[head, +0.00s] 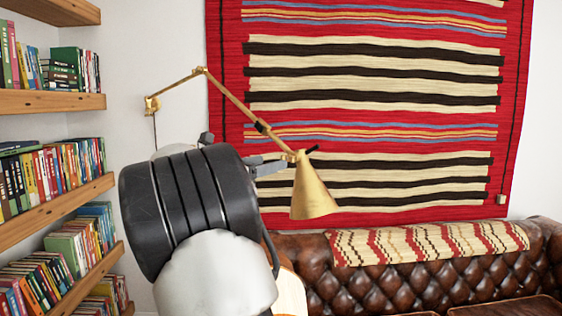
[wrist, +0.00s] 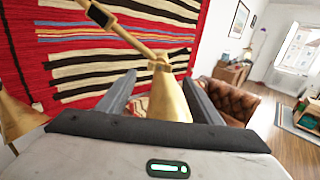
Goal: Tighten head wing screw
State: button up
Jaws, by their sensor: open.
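A brass wall lamp (head: 232,97) reaches out on a jointed arm. Its cone-shaped head (head: 314,192) hangs at the arm's end, and in the wrist view the brass cone (wrist: 170,98) shows between my fingers. A small dark piece (head: 312,149) sticks out at the head's joint; it may be the wing screw, but it is too small to be sure. My gripper (head: 278,165) is just left of the head joint. In the wrist view my gripper (wrist: 160,80) is open, with a finger on each side of the cone. I cannot tell whether either finger touches it.
A striped red rug (head: 375,110) hangs on the wall behind the lamp. A brown leather sofa (head: 400,280) stands below it. Bookshelves (head: 50,103) line the left. Another brass cone (wrist: 15,118) shows at the wrist view's left edge. The floor (wrist: 290,145) is partly clear at right.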

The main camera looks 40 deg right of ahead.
aim_at(289, 158)
jog(key=x, duration=0.6)
jog(key=shift+d, duration=0.4)
jog(key=c, duration=1.1)
